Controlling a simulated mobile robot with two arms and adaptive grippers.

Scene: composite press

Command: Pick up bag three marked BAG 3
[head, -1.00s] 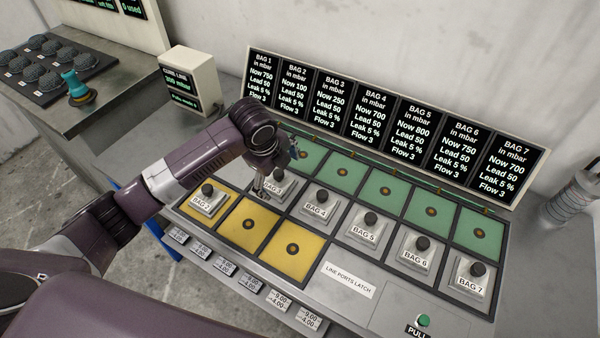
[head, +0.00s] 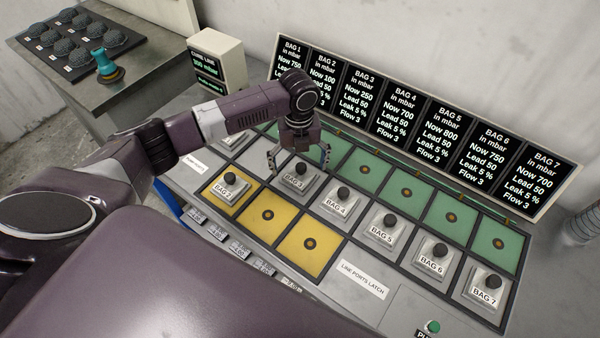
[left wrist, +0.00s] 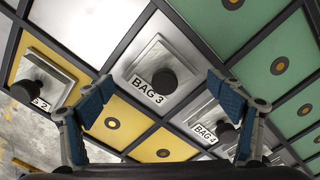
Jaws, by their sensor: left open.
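The BAG 3 block (head: 297,184), a pale metal square with a black knob and a label, sits on a grey pad in the middle row of the panel. It also shows in the left wrist view (left wrist: 152,58), with its dark knob toward the middle. My left gripper (head: 299,166) is open above it, its fingers spread to either side of the knob. In the left wrist view the blue-padded fingers (left wrist: 162,92) are apart, with nothing between their pads but the view of BAG 3 beyond. My right gripper is not in view.
BAG 2 (head: 224,194) stands on a yellow pad to the left, and BAG 4 (head: 337,208) is close on the right. More bags follow to the right. Empty green pads (head: 361,168) lie behind, empty yellow pads (head: 310,245) in front. A display board (head: 395,105) stands behind the panel.

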